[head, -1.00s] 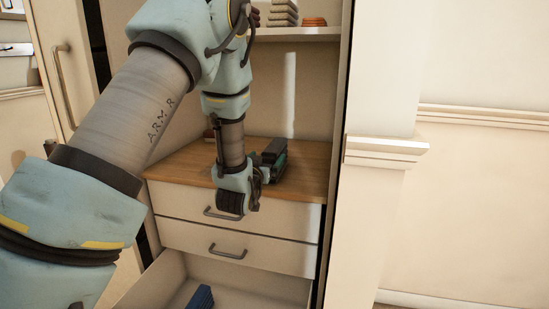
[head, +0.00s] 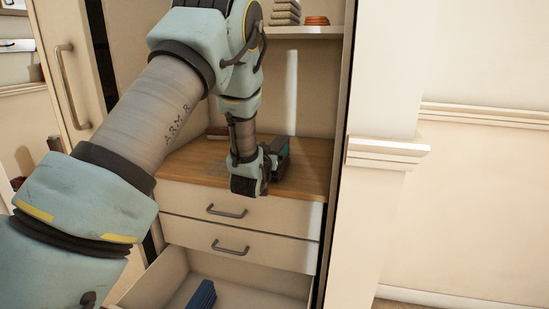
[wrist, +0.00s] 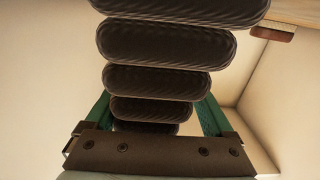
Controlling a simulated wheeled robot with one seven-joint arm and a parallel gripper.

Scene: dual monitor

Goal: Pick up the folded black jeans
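The folded black jeans (wrist: 166,45) fill the upper middle of the wrist view as several thick, dark, ribbed layers. My gripper's green fingers stand on either side of the far layers and appear pressed against them. In the head view my gripper (head: 274,158) is small, over the wooden counter and pointing toward the back right. A dark shape shows at its fingers there, too small to make out clearly. The fingertips are hidden by the jeans.
The wooden counter (head: 308,171) sits inside a wardrobe, below a shelf with stacked folded clothes (head: 285,12). The open lower drawer (head: 250,291) holds a blue folded item (head: 202,295). A cream door (head: 62,70) stands at left and a pillar (head: 385,160) at right.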

